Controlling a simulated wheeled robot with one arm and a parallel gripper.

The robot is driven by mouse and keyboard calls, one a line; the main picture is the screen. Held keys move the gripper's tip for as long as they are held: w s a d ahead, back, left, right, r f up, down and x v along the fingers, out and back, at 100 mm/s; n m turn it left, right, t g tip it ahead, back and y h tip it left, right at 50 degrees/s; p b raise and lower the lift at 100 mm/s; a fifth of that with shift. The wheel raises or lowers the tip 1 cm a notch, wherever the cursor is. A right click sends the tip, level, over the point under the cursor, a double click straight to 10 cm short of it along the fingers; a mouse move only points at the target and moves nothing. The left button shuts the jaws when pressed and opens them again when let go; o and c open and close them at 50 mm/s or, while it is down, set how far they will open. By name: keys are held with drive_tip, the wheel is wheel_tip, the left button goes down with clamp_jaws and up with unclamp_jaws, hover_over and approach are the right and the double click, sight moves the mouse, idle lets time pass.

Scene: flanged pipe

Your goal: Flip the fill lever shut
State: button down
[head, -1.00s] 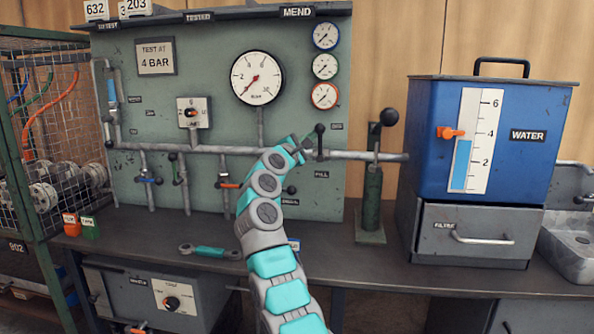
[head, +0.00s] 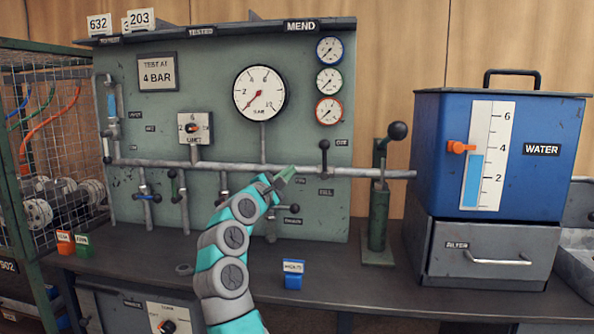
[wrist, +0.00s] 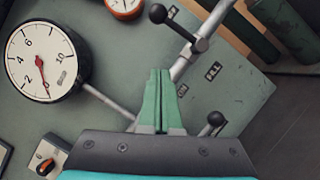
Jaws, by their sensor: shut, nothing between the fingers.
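The fill lever (head: 324,158) has a black knob and stands upright from the horizontal pipe (head: 350,171), above a FILL label (head: 326,192). In the wrist view the fill lever (wrist: 178,26) shows up ahead, its knob to the upper left, beyond my fingertips. My gripper (head: 287,173) has green fingers, shut and empty, in front of the pipe and left of the lever. In the wrist view the shut fingers (wrist: 159,75) point towards the board, apart from the lever.
A second black-knobbed lever (head: 291,208) is below right of the gripper. A green hand pump (head: 379,205) and blue water tank (head: 490,160) stand to the right. A large gauge (head: 259,93) is above. A blue tag (head: 293,275) stands on the bench; a wire cage (head: 50,150) is left.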

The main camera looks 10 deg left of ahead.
drive_tip(key=shift+b+v, duration=0.35)
drive_tip(key=shift+v, duration=0.55)
drive_tip(key=shift+d, duration=0.1)
